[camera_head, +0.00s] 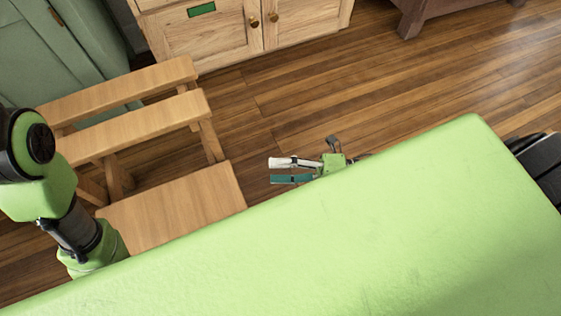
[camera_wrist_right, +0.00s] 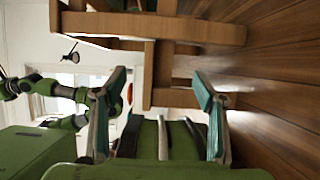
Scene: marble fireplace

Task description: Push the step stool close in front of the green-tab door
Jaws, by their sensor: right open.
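The wooden step stool (camera_head: 178,207) stands on the floor at the left of the head view, with several flat treads. Its lower right part is hidden by my green body. The green-tab door (camera_head: 188,34) is the left door of a pale wood cabinet at the top, with a green tab on it. A strip of floor lies between stool and door. My right gripper (camera_head: 282,171) is open and empty, low to the right of the stool and apart from it. In the right wrist view, wooden stool beams (camera_wrist_right: 165,27) show beyond the open fingers (camera_wrist_right: 158,95). My left gripper is out of sight.
A second cabinet door (camera_head: 305,18) with a knob adjoins the green-tab door. A green cabinet (camera_head: 60,50) stands at upper left, close to the stool. A dark wood piece of furniture (camera_head: 440,12) is at upper right. Open plank floor (camera_head: 370,90) lies between.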

